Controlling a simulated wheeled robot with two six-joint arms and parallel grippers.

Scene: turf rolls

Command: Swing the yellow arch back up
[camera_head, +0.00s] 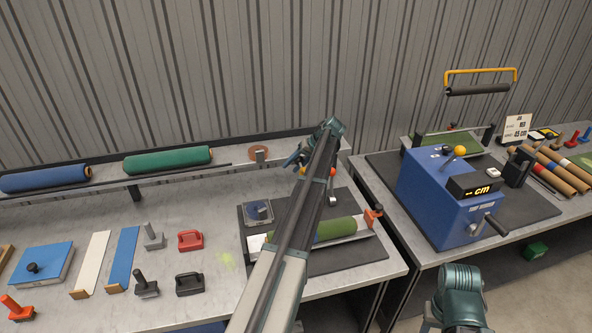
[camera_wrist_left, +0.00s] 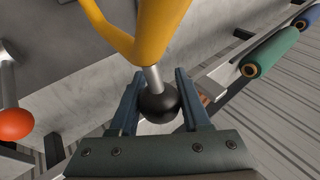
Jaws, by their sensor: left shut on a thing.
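The yellow arch (camera_wrist_left: 158,28) fills the top middle of the left wrist view. A short metal stem joins it to a black ball knob (camera_wrist_left: 158,103). My left gripper (camera_wrist_left: 158,100) is shut on this knob, one finger on each side. In the head view my left gripper (camera_head: 296,158) is small, above the left bench's back part; my arm hides the held arch there. My right arm shows at the bottom right of the head view, its fingers out of sight.
A green turf roll (camera_head: 336,229) lies on a dark mat under my left arm. An orange-red ball lever (camera_wrist_left: 12,124) stands close beside my gripper. Blue (camera_head: 45,178) and green (camera_head: 168,160) rolls lie on the back shelf. A blue machine (camera_head: 445,195) stands on the right bench.

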